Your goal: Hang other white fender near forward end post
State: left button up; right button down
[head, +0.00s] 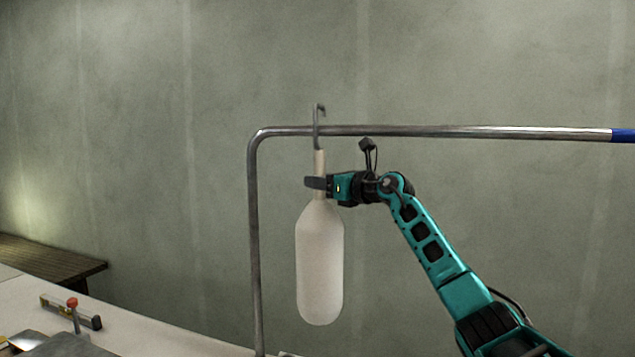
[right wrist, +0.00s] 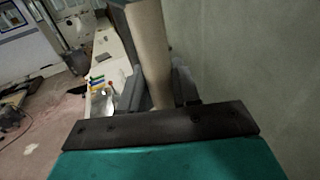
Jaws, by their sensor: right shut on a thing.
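A white fender (head: 319,265) hangs upright in the head view, with a narrow neck and a metal hook (head: 318,112) on top. My right gripper (head: 316,184) is shut on the fender's neck. The neck (right wrist: 149,50) also shows between the fingers in the right wrist view. The hook's bend stands above the metal rail (head: 450,132), and its shank crosses in front of the rail. I cannot tell whether the hook touches the rail. The end post (head: 254,240) is left of the fender, with a small gap between them. My left gripper is not in view.
The rail runs right to a blue section (head: 623,136). At the lower left, a white surface (head: 160,325) bears a level (head: 72,312) and a red-topped tool (head: 72,303). A wooden bench (head: 50,266) stands by the wall.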

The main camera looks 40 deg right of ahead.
jog(key=shift+f+b, duration=0.95)
jog(key=shift+f, duration=0.5)
